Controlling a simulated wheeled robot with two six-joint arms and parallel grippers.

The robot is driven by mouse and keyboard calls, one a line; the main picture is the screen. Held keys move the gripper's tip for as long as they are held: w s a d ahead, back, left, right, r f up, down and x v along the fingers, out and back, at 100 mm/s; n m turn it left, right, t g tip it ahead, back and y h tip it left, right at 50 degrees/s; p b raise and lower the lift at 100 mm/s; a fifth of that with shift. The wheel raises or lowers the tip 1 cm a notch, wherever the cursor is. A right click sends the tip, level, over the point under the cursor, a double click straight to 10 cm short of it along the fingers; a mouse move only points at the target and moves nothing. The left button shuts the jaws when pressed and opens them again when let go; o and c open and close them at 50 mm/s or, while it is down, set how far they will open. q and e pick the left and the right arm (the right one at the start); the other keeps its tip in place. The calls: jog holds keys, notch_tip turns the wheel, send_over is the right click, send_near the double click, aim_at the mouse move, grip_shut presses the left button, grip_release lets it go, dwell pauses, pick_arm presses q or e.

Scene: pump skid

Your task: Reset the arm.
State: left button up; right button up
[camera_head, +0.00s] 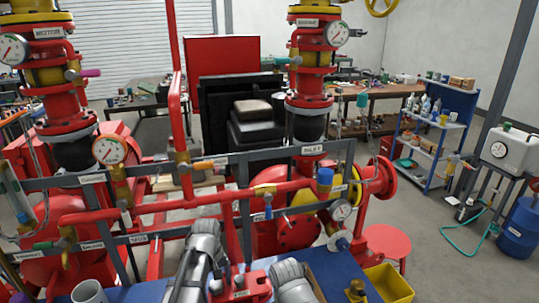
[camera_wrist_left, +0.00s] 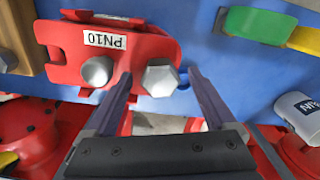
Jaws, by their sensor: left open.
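My left gripper (camera_wrist_left: 160,78) shows in the left wrist view with its two dark fingers apart and nothing held between them. In the head view my grey left arm (camera_head: 204,245) is at the bottom centre, beside a red fitting (camera_head: 240,285) over a blue bench top. The left fingertips are hard to make out there. My right gripper does not show clearly.
Red pump piping with gauges (camera_head: 109,150) and a grey rail (camera_head: 180,170) stands close ahead. A yellow bin (camera_head: 390,284) and a mug (camera_head: 88,292) are at the bench. A blue shelf (camera_head: 433,135) stands at right, with open floor before it. The left wrist view shows a green-yellow object (camera_wrist_left: 262,24).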

pick_arm(q)
jog(key=shift+m, duration=1.1)
notch_tip(320, 180, up, 8)
jog(key=p, duration=0.8)
jog(key=shift+f, duration=0.1)
